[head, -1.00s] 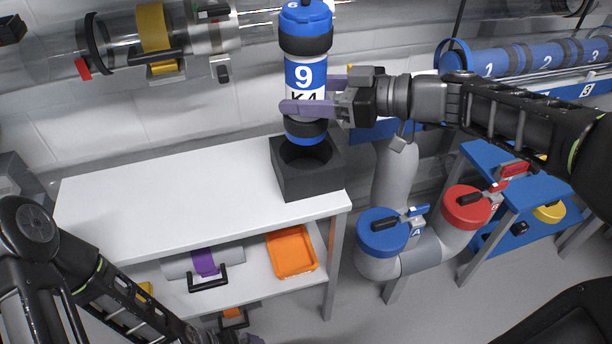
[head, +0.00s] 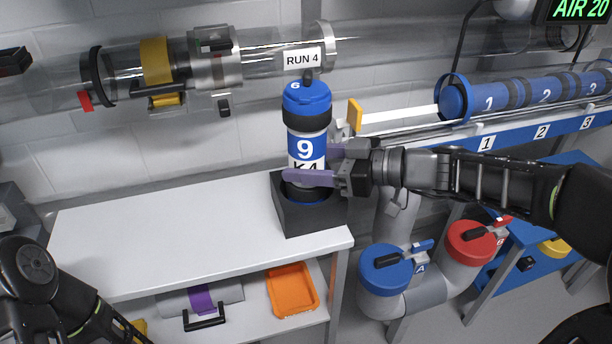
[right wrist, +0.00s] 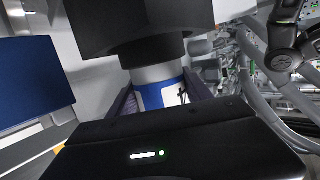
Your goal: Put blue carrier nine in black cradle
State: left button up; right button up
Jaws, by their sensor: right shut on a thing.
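The blue carrier nine (head: 306,120) stands upright with its lower end inside the black cradle (head: 312,220). It has a blue cap, black bands and a white label. My right gripper (head: 310,176) is shut on the carrier's lower body, just above the cradle's rim. In the right wrist view the carrier (right wrist: 155,92) shows between the fingers, with a dark band across the top. The cradle sits at the right end of the white table. How deep the carrier's base sits is hidden. My left arm shows at the lower left, but its gripper is out of view.
The white table (head: 150,230) is clear left of the cradle. An orange tray (head: 292,289) sits on the shelf below. A clear tube (head: 270,55) with a RUN 4 sign runs behind. A rack of blue carriers (head: 530,93) is at the right. Blue (head: 384,270) and red (head: 470,243) capped pipes stand below.

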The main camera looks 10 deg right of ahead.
jog(key=shift+f, duration=1.45)
jog(key=shift+f+b, duration=0.15)
jog(key=shift+b, duration=0.4)
jog(key=o, duration=1.4)
jog(key=shift+c, duration=0.2)
jog(key=shift+d+r+p, duration=0.1)
jog(key=shift+r+p, duration=0.15)
jog(key=shift+p, duration=0.25)
jog(key=p+v, duration=0.1)
jog(key=v, duration=1.1)
